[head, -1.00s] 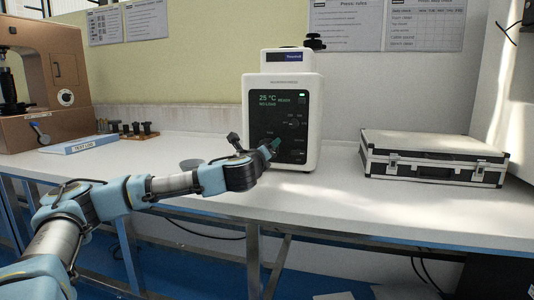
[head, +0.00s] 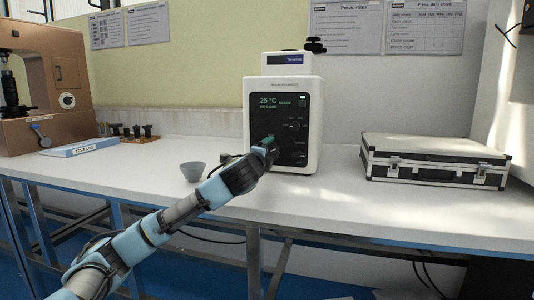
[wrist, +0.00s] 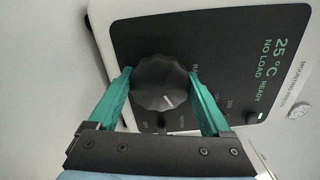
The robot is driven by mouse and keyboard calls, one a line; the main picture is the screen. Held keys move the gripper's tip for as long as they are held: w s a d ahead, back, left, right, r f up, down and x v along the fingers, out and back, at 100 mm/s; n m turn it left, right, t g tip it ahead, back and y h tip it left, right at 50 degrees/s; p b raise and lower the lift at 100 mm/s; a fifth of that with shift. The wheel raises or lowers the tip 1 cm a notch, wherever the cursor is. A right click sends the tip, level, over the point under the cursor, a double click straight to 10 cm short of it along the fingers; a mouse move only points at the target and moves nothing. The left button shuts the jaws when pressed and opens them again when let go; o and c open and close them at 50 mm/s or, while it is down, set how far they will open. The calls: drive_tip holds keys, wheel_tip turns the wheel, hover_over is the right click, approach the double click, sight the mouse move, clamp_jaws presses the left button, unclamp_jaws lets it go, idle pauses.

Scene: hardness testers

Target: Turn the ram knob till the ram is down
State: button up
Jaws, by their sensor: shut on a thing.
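The white mounting press (head: 284,82) stands on the bench with a black front panel. Its screen reads 25 °C, NO LOAD, READY, and a small green lamp is lit. In the wrist view the dark, ribbed ram knob (wrist: 160,82) sits between the green fingers of my gripper (wrist: 163,90), one finger on each side. A short white pointer line shows on the knob's face. In the head view my gripper (head: 266,145) is at the lower left of the panel and hides this knob. The ram itself cannot be seen.
A smaller knob (head: 295,126) is on the panel, right of my gripper. A black-and-silver case (head: 433,160) lies to the right. A brown tester (head: 58,115) stands at far left.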

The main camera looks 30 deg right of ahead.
drive_tip(key=shift+f, duration=0.15)
idle(0.3)
drive_tip(key=o, duration=1.2)
drive_tip(key=shift+c, duration=0.2)
drive_tip(key=v, duration=1)
drive_tip(key=shift+s+a, duration=0.25)
drive_tip(key=shift+s, duration=0.05)
